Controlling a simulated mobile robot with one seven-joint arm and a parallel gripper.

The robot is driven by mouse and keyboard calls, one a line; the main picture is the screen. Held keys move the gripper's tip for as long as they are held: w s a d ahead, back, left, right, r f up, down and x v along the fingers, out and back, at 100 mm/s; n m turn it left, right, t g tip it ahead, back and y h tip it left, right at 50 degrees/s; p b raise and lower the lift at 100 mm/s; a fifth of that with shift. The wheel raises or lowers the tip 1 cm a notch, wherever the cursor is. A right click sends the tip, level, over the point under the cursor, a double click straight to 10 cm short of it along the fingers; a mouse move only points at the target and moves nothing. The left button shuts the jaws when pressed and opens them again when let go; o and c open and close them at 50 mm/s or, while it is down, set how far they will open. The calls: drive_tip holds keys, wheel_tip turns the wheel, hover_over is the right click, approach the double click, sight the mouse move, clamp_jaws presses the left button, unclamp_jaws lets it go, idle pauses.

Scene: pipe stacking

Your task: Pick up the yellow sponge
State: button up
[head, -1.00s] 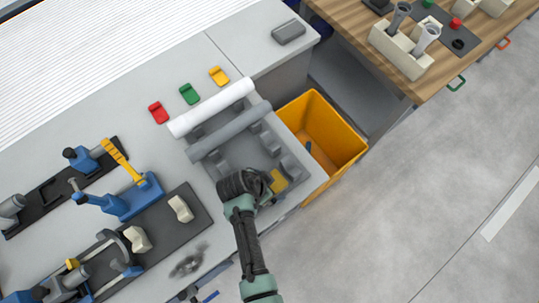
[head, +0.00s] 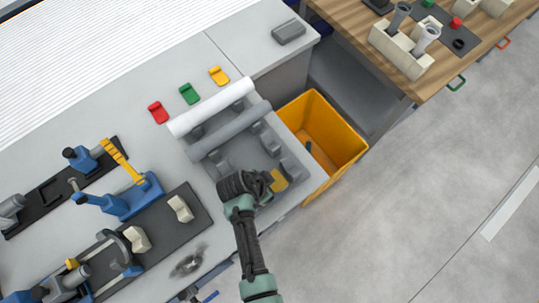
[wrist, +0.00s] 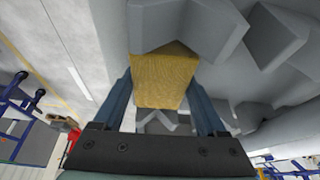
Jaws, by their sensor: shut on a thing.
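The yellow sponge (head: 279,181) is at the front part of the grey pipe tray, just right of my gripper (head: 268,183) in the head view. In the wrist view the sponge (wrist: 160,78) is a yellow-brown block between the two blue-grey fingers of my gripper (wrist: 160,100). The fingers are shut on its sides. I cannot tell whether the sponge touches the tray floor. My wrist hides part of the tray in the head view.
The grey tray (head: 236,158) has block-shaped supports, with a white pipe (head: 212,107) and a grey pipe (head: 229,131) across its back. An orange bin (head: 345,157) stands right of the tray. Blue clamp tools (head: 118,200) and cream blocks (head: 181,208) are to the left.

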drive_tip(key=shift+r, duration=5.15)
